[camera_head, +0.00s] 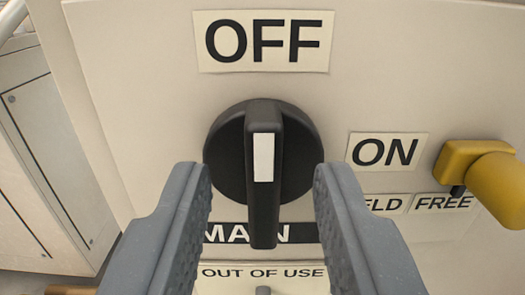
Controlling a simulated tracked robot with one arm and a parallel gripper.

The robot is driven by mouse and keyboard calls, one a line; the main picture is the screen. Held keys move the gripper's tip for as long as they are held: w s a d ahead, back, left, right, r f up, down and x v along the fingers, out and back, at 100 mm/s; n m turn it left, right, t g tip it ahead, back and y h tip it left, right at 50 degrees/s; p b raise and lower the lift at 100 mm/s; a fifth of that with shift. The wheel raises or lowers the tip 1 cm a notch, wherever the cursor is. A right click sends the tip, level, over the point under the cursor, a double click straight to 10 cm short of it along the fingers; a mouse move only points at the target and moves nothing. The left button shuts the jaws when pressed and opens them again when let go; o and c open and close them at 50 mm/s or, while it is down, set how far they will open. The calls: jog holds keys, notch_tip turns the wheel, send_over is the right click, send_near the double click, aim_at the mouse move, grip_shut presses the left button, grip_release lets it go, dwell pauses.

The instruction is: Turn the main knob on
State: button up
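The main knob (291,152) is a round black dial with a raised vertical grip bar and a white mark on its upper part. The white mark points up at the OFF label (263,41). The ON label (387,151) is to the right of the knob. My gripper (262,185) is open, with one grey finger on each side of the knob's grip bar. The fingertips overlap the knob's left and right edges in the picture; I cannot tell whether they touch it. The MAIN label (228,233) below is partly hidden by the bar and fingers.
A yellow handle (487,175) sticks out of the panel at the right, by a FREE label (443,203) and a partly hidden label. An OUT OF USE label (262,273) is below. Grey cabinets (45,150) stand at the left, beyond the panel's edge.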

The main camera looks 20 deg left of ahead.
jog(key=shift+w, duration=0.4)
grip_shut()
